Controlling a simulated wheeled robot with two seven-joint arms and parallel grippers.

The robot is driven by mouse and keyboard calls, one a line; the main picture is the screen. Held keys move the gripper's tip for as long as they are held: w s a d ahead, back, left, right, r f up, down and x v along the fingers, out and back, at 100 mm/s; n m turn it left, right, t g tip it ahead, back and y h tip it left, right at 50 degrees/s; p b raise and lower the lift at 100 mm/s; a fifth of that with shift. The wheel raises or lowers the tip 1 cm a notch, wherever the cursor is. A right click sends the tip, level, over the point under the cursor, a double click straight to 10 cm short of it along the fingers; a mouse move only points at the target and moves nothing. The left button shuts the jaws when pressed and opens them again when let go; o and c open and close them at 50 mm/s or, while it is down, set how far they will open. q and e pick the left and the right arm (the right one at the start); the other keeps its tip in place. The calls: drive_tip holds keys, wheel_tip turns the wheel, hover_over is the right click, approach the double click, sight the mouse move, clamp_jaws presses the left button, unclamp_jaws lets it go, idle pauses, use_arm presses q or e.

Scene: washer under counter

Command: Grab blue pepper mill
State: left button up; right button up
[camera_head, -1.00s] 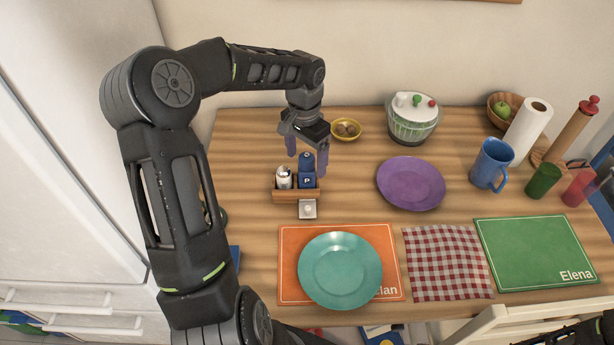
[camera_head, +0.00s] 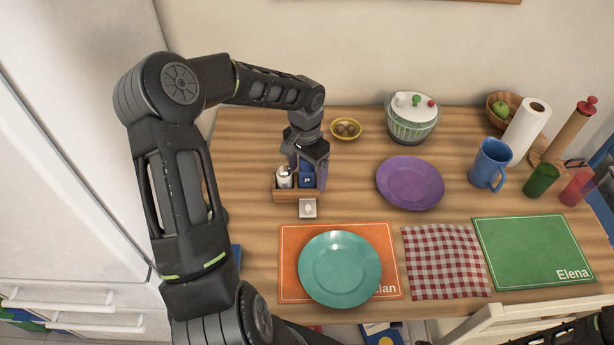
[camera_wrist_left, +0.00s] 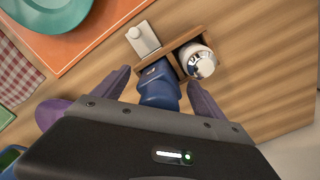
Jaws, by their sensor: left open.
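The blue pepper mill (camera_head: 307,180), marked with a "P", stands in a small wooden caddy (camera_head: 291,197) on the table. A white salt shaker with a metal top (camera_head: 284,177) stands beside it in the same caddy. My left gripper (camera_head: 307,176) is open and lowered over the mill. In the left wrist view the blue mill (camera_wrist_left: 158,87) lies between the two open fingers (camera_wrist_left: 158,92), and the salt shaker (camera_wrist_left: 201,63) is outside them. The gripper body hides the mill's top in the head view. My right gripper is not visible.
A teal plate (camera_head: 340,268) on an orange placemat (camera_head: 296,240) is nearer. A yellow bowl (camera_head: 346,128) is behind, and a purple plate (camera_head: 410,183) is to the right.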

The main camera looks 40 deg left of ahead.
use_arm(q)
drive_tip(key=shift+c, duration=0.3)
drive_tip(key=c, duration=1.6)
